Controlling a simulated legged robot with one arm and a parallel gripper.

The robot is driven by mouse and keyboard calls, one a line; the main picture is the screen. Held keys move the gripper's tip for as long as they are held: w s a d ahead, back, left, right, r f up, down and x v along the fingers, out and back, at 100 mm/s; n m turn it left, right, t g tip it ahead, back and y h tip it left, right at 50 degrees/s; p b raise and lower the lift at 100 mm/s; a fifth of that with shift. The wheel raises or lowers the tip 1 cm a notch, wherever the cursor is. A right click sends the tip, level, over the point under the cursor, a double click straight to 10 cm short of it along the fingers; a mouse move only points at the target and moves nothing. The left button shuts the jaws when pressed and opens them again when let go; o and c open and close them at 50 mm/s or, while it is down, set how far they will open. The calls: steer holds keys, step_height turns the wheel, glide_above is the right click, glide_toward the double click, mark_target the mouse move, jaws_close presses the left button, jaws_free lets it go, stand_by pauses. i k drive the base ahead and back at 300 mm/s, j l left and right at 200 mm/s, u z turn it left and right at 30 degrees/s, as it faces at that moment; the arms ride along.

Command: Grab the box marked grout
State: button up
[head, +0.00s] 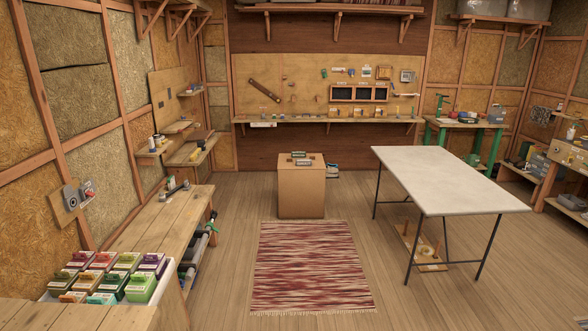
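Several small colored boxes with handle-like tops stand in rows in a white tray (167,279) at the lower left. They include a light green box (141,287), a purple box (152,262) and a teal box (102,299). Their labels are too small to read, so I cannot tell which one, if any, is marked grout. A plain brown cardboard-colored block (301,192) stands on the floor in the middle, with small items (300,158) on top; I see no readable marking on it. My gripper is not in view.
A wooden bench (150,222) runs along the left wall. A white-topped table (445,178) with thin dark legs stands at the right. A red striped rug (311,267) lies on open floor in the middle. A green-legged workbench (466,122) stands at the back right.

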mark_target(299, 162)
steer(key=i+l, duration=0.1)
steer(key=i, duration=4.1)
steer(key=i+u, duration=0.2)
steer(key=i, duration=0.3)
steer(key=i+l+u, duration=0.25)
steer(key=i, duration=0.3)
steer(key=i+l+u, duration=0.2)
steer(key=i, duration=0.3)
steer(key=i+l+u, duration=0.2)
steer(key=i, duration=0.3)
steer(key=i+l+u, duration=0.25)
steer(key=i+l, duration=0.15)
steer(key=i, duration=0.05)
